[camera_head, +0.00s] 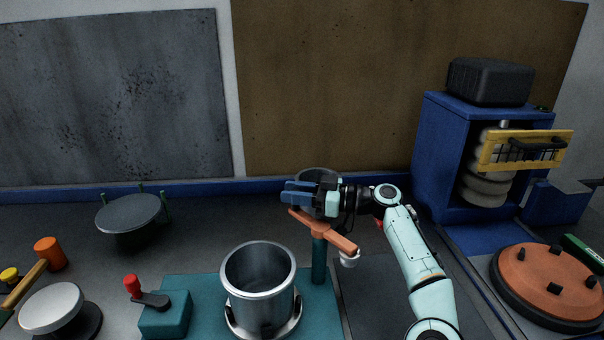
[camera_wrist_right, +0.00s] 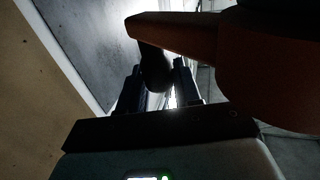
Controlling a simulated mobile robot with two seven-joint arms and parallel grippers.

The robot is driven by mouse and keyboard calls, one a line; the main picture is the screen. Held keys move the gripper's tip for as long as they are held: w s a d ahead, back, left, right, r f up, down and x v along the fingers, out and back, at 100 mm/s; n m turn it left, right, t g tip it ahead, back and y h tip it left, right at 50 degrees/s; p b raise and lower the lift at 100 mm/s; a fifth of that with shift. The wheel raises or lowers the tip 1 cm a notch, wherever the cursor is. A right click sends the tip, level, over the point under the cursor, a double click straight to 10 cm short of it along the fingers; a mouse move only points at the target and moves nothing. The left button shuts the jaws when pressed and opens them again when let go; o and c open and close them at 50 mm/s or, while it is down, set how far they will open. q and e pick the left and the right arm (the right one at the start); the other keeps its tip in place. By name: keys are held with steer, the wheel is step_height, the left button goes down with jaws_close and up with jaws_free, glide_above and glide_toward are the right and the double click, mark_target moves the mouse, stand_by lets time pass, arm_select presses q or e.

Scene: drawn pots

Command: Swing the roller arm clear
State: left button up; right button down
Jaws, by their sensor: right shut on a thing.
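The roller arm (camera_head: 328,233) is an orange bar on top of a teal post (camera_head: 319,262), beside the silver pot (camera_head: 258,290). A small white roller (camera_head: 350,259) hangs near its right end. My right gripper (camera_head: 288,192) is over the bar's left end, with its fingers pointing left. In the right wrist view, its jaws (camera_wrist_right: 156,82) are shut on a dark upright handle (camera_wrist_right: 153,62) next to the orange bar (camera_wrist_right: 178,34). The handle is mostly hidden by the fingers in the head view. My left gripper is not in view.
A teal control box (camera_head: 165,315) with a red-knobbed lever (camera_head: 132,286) stands left of the pot. A grey disc (camera_head: 128,212) and an orange cylinder (camera_head: 50,253) are further left. A blue kiln-like cabinet (camera_head: 440,150) and an orange round slab (camera_head: 545,280) are at right.

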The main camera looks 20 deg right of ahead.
steer(key=shift+s+a+n+g+y+p, duration=0.15)
steer(key=shift+a+n+g+y+p, duration=0.35)
steer(key=shift+p, duration=0.4)
steer(key=shift+d, duration=0.15)
steer(key=c, duration=0.9)
jaws_free()
steer(key=v, duration=1.3)
steer(key=shift+s+d+r, duration=0.1)
steer(key=shift+d+r, duration=0.05)
steer(key=shift+r, duration=0.1)
